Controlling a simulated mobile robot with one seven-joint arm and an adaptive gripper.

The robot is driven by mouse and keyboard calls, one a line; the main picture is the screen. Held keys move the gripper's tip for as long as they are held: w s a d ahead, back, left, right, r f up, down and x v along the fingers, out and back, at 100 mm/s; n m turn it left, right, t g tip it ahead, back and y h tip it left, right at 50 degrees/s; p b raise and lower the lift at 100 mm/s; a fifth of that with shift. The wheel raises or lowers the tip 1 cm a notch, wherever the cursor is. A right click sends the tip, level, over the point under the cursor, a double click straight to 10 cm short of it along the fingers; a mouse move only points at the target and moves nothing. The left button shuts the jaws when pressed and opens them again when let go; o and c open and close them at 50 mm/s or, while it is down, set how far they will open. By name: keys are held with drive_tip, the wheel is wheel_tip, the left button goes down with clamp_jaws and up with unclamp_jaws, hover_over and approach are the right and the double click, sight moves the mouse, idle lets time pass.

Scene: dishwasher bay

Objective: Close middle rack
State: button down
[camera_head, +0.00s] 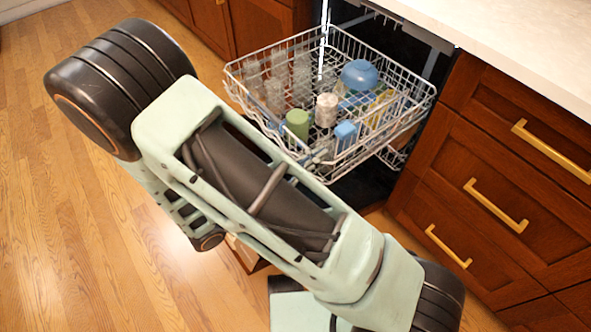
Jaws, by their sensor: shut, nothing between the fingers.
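The middle rack (410,118) is a white wire basket, pulled out of the dishwasher at the upper middle of the head view. It holds clear glasses (275,92), a green cup (297,123), a white patterned cup (326,109), a blue bowl (360,75) and a light blue cup (345,134). My pale green arm crosses in front and covers part of the rack's near left side. My gripper does not show; the arm's far links run down behind its nearer part.
The dark dishwasher opening (365,188) shows below the rack. Wooden drawers (480,190) with brass handles stand to the right, under a pale countertop (520,35). Wooden cabinets (262,27) stand at the back left. Open wood floor (60,220) lies to the left.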

sight(324, 167)
drive_tip(key=shift+b+x, duration=0.3)
drive_tip(key=shift+x, duration=1.25)
drive_tip(key=shift+w, duration=0.1)
